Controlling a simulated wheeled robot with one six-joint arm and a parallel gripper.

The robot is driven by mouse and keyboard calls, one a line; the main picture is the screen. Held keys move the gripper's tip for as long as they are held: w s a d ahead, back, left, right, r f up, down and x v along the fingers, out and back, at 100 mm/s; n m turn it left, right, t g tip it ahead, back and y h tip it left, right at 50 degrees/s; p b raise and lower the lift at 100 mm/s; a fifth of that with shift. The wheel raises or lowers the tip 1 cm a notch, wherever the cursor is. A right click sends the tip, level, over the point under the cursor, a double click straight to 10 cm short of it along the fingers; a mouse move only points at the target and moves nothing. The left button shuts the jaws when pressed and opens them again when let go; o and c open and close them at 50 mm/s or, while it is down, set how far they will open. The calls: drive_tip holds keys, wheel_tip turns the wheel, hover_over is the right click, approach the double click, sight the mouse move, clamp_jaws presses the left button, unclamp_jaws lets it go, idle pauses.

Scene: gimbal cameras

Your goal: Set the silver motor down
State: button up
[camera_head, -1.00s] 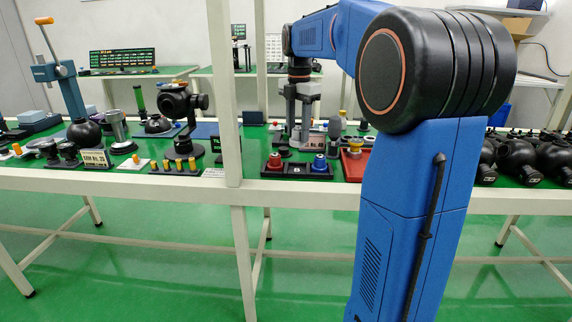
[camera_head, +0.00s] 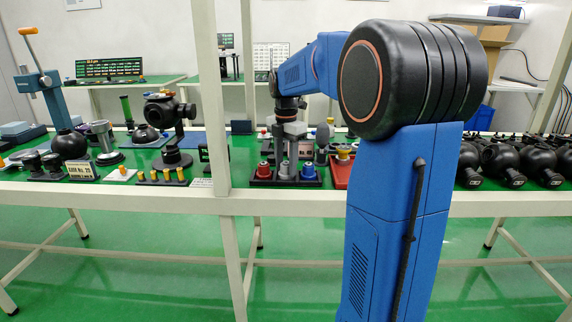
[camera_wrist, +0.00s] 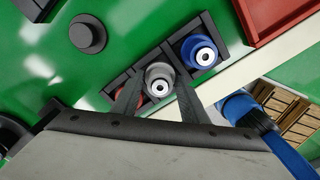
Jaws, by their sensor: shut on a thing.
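The silver motor (camera_head: 284,169) is at the middle place of a small black tray (camera_head: 286,183), between the red motor (camera_head: 264,169) and the blue motor (camera_head: 309,172). My gripper (camera_wrist: 158,98) is shut on the silver motor (camera_wrist: 159,82), with one dark finger on each side of it. In the wrist view the blue motor (camera_wrist: 199,52) sits in the compartment to its upper right. The red motor (camera_wrist: 128,94) is mostly hidden behind the left finger. Whether the silver motor's base touches the tray floor cannot be told.
A red tray (camera_head: 343,172) stands just right of the black tray. A round black part (camera_wrist: 88,34) lies nearby. A white upright post (camera_head: 210,100) stands left of the tray at the table's front edge. Black round housings (camera_head: 508,160) line the right side.

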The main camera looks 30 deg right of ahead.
sight(286, 162)
drive_tip(key=o, duration=1.2)
drive_tip(key=shift+f, duration=0.1)
wheel_tip(286, 162, up, 12)
drive_tip(key=shift+r, duration=0.15)
drive_tip(key=s+a+f+m+t, duration=0.1)
drive_tip(key=s+a+f+m, duration=0.4)
drive_tip(key=s, duration=0.5)
drive_tip(key=s+a+f+m+t, duration=0.2)
drive_tip(key=s+a+f+m, duration=0.3)
drive_tip(key=s+f+m, duration=0.3)
drive_tip(key=s+a+f+m+t, duration=0.1)
drive_tip(key=s+a+f+m, duration=0.4)
drive_tip(key=s, duration=0.7)
drive_tip(key=shift+s+a+f+m+t, duration=0.1)
drive_tip(key=shift+a+f+m+t, duration=0.1)
drive_tip(key=shift+f+m, duration=0.35)
drive_tip(key=shift+a+f+m+t, duration=0.2)
drive_tip(key=shift+f+m, duration=0.25)
drive_tip(key=shift+m, duration=0.1)
